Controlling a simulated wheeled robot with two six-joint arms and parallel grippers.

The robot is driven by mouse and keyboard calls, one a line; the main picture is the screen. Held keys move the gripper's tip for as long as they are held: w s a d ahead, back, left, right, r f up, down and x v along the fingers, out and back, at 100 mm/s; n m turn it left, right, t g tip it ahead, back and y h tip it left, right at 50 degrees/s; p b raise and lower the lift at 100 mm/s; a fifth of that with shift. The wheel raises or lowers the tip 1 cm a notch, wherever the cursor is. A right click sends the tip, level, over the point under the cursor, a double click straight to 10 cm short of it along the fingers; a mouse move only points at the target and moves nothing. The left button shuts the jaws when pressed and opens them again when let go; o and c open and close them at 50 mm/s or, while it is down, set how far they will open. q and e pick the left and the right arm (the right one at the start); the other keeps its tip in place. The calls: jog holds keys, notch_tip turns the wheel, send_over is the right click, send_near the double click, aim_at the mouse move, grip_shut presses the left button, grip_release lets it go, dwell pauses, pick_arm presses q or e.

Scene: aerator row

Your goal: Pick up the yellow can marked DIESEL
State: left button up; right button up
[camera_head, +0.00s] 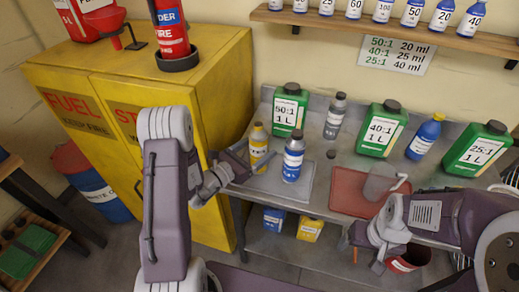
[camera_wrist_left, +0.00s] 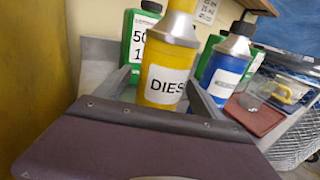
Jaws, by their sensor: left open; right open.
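The yellow can (camera_head: 258,147) with a grey top stands upright at the left end of the grey workbench. In the left wrist view the yellow can (camera_wrist_left: 168,62) shows a white label reading "DIES"; the rest is turned out of sight. My left gripper (camera_head: 250,165) is open at the can, and in its wrist view (camera_wrist_left: 160,90) the fingers lie on either side of the can's lower part. I cannot tell whether either finger touches it. My right gripper (camera_head: 372,248) is open and empty at the bench's front edge, right of centre.
A blue can (camera_head: 292,158) stands close right of the yellow one on a grey mat (camera_head: 270,183). Green jugs (camera_head: 289,110), a grey bottle (camera_head: 335,116) and a blue bottle (camera_head: 425,137) stand behind. A red tray (camera_head: 350,193) lies right. A yellow cabinet (camera_head: 225,95) rises left.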

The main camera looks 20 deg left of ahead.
pick_arm(q)
jog(key=shift+x, duration=1.8)
jog(key=shift+r, duration=0.1)
jog(key=c, duration=1.6)
notch_tip(320, 180, up, 10)
jog(key=p, duration=0.1)
